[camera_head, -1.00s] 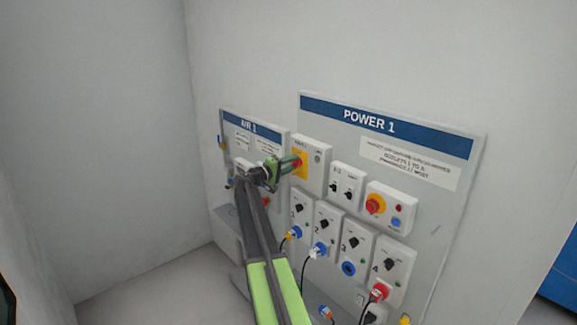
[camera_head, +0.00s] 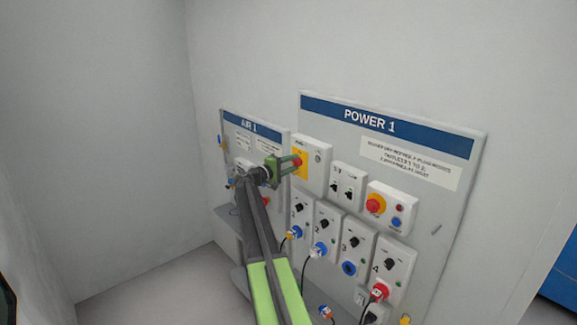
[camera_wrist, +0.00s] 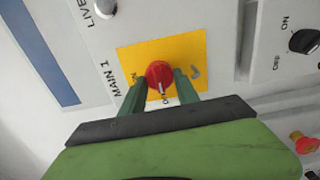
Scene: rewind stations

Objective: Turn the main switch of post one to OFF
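The main switch of post one is a red knob (camera_wrist: 160,76) on a yellow plate labelled MAIN 1 (camera_wrist: 199,50). In the head view the yellow plate (camera_head: 300,169) is on the upper left box of the POWER 1 board. My gripper (camera_head: 291,163) is at the plate. In the wrist view its two green fingers (camera_wrist: 160,88) stand on either side of the knob, with what look like narrow gaps. A white mark on the knob points down in the picture, toward the O mark. The fingers hide part of the plate's lettering.
The POWER 1 board (camera_head: 445,215) also bears a red-yellow emergency button (camera_head: 375,204), small breakers (camera_head: 341,188) and several sockets with black switches. The AIR 1 board (camera_head: 238,122) is to the left, partly behind my arm. Cables hang below the sockets.

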